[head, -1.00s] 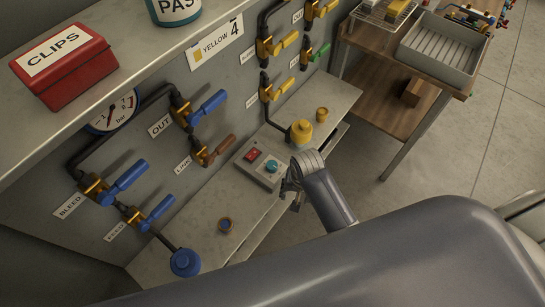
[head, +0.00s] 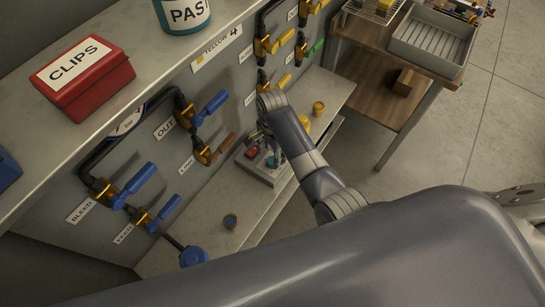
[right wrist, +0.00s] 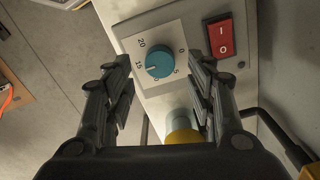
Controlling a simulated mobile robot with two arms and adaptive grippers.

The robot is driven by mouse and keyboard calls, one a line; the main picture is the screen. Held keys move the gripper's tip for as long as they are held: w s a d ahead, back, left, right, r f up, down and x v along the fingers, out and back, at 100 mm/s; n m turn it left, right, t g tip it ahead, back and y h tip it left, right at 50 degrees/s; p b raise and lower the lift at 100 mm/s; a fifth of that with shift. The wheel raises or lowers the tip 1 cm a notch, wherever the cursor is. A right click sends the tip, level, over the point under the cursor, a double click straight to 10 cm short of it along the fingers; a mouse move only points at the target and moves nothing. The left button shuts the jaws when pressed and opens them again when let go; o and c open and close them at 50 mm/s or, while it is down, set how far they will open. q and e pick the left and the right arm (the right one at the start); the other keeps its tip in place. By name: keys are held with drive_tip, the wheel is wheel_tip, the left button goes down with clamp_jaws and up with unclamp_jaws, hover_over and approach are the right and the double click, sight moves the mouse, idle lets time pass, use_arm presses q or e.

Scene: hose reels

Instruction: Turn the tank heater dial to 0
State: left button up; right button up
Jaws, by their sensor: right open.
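The tank heater dial (right wrist: 160,58) is a round teal knob on a pale square plate with printed numbers, including 20, 15 and 0. A white mark on the knob points left, toward 15. My right gripper (right wrist: 162,66) is open, with one finger on each side of the dial; whether either touches it I cannot tell. In the head view my right gripper (head: 263,138) hangs over the heater box, and the teal dial (head: 270,162) is partly hidden. My left gripper is not in view.
A red rocker switch (right wrist: 219,37) sits right beside the dial. A yellow-topped fitting (right wrist: 183,131) stands close by. In the head view, valves with blue handles (head: 140,178) line the panel, and a shelf with a red CLIPS box (head: 85,78) overhangs at left.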

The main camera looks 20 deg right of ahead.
sight(272, 162)
drive_tip(key=shift+f, duration=1.9)
drive_tip(key=c, duration=1.1)
